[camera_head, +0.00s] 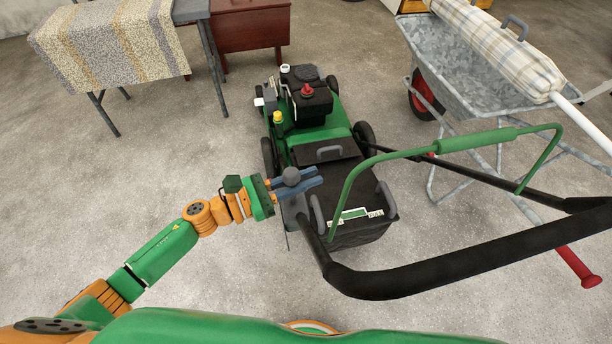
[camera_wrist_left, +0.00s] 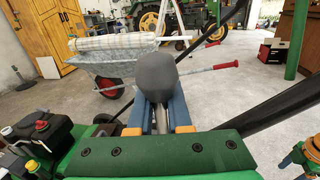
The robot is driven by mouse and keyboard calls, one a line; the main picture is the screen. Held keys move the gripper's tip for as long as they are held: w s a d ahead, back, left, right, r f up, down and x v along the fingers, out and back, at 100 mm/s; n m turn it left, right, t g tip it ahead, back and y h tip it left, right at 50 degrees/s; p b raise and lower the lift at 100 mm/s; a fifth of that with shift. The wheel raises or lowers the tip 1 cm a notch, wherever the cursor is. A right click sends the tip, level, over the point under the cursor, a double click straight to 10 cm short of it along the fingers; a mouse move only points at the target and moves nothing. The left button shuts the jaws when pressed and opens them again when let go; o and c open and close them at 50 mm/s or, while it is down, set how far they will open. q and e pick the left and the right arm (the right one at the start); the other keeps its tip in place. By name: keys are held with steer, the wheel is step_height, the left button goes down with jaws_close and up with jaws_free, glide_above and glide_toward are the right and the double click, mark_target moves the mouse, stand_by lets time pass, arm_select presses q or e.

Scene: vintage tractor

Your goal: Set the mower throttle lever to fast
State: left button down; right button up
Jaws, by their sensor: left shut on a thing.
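The green and black mower (camera_head: 318,133) stands in the middle of the head view, its black handle (camera_head: 400,283) curving towards me. The throttle lever has a dark grey ball knob (camera_head: 291,176), beside the handle's left side above a grey plate (camera_head: 292,208). My left gripper (camera_head: 308,182) reaches in from the left, its blue fingers shut on the throttle lever. In the left wrist view the knob (camera_wrist_left: 156,77) stands above the fingers (camera_wrist_left: 158,112), with a thin pale stem between them. The fingers hide part of the lever. Any fast or slow markings cannot be made out.
A green bail bar (camera_head: 352,175) rises over the black grass bag (camera_head: 345,226). A metal wheelbarrow (camera_head: 450,60) stands behind. A cloth-covered table (camera_head: 110,45) is at back left. The floor left of the mower is clear.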

stand_by(0.7)
arm_select(q)
steer(key=s+m+b, duration=0.1)
steer(key=m+b, duration=0.1)
steer(key=b, duration=0.1)
steer(key=s+m+b, duration=0.1)
steer(key=m+b, duration=0.1)
steer(key=b, duration=0.1)
steer(key=s+d+f+m+h+b, duration=0.1)
steer(key=b, duration=0.1)
steer(key=shift+s+d+m+b, duration=0.1)
steer(key=shift+s+m+b, duration=0.25)
steer(key=shift+m+b, duration=0.05)
steer(key=shift+r, duration=0.2)
steer(key=c, duration=0.8)
jaws_free()
steer(key=shift+d, duration=0.1)
steer(key=shift+c, duration=0.2)
steer(key=shift+a+f, duration=0.15)
steer(key=shift+a, duration=0.05)
steer(key=b+v, duration=0.3)
steer(key=v, duration=0.3)
steer(key=shift+s+a, duration=0.25)
steer(key=shift+a, duration=0.05)
